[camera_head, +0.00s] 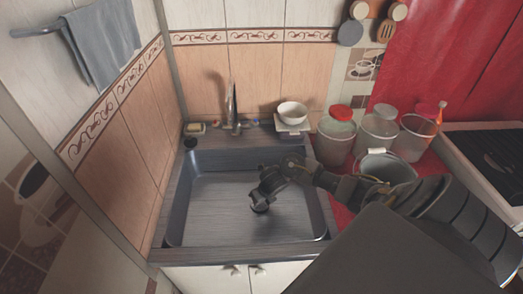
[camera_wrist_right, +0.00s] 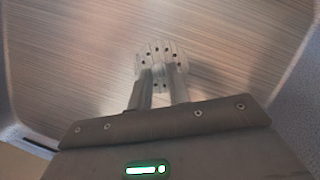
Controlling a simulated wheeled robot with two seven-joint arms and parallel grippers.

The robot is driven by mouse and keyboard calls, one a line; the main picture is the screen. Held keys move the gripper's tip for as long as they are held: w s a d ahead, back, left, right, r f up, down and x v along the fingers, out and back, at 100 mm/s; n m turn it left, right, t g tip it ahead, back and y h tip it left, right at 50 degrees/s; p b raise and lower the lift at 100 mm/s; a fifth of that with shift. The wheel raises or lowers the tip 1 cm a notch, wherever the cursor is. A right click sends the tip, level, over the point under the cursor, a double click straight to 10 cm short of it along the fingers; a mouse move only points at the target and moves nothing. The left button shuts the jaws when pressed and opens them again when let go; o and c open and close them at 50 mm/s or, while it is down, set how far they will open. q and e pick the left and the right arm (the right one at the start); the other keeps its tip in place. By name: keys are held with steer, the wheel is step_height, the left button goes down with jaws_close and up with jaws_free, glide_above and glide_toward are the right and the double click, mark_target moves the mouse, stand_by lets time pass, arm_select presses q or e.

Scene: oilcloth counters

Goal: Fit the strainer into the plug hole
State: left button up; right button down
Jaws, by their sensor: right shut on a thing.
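My left gripper is not in view.
A tap (camera_head: 233,108) stands behind the sink, with a white bowl (camera_head: 292,112) to its right. Jars with red lids (camera_head: 336,130) and a bucket (camera_head: 387,168) stand on the red counter, near my arm. The left part of the basin is clear.

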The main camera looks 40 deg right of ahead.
steer(key=shift+f+b, duration=0.65)
stand_by(0.8)
stand_by(0.4)
steer(key=c, duration=1.2)
jaws_free()
steer(key=shift+c, duration=0.2)
steer(key=shift+r, duration=0.2)
step_height(320, 180, up, 8)
steer(key=p, duration=0.7)
steer(key=shift+f, duration=0.15)
